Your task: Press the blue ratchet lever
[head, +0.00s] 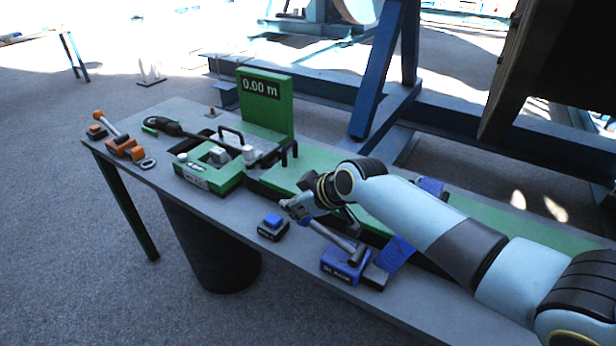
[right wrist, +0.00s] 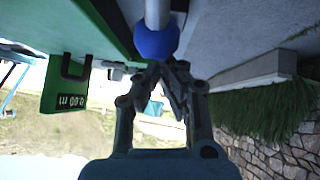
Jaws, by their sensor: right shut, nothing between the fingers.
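The blue ratchet lever is a grey rod (head: 332,237) rising from a blue base box (head: 345,263) on the table's front edge, tilted toward the left. In the right wrist view its round blue knob (right wrist: 156,39) is at the top centre, with the grey rod (right wrist: 157,12) running out of frame. My right gripper (head: 289,205) is shut and empty, close above the knob end of the lever. In the right wrist view the closed fingertips (right wrist: 174,72) point at the knob; I cannot tell whether they touch. My left gripper is not in view.
A small box with a blue cap (head: 272,225) stands just left of the lever. A green unit (head: 210,172), a green display panel reading 0.00 m (head: 266,108) and an orange lever (head: 118,142) are further left. Blue steel framing (head: 379,75) stands behind the table.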

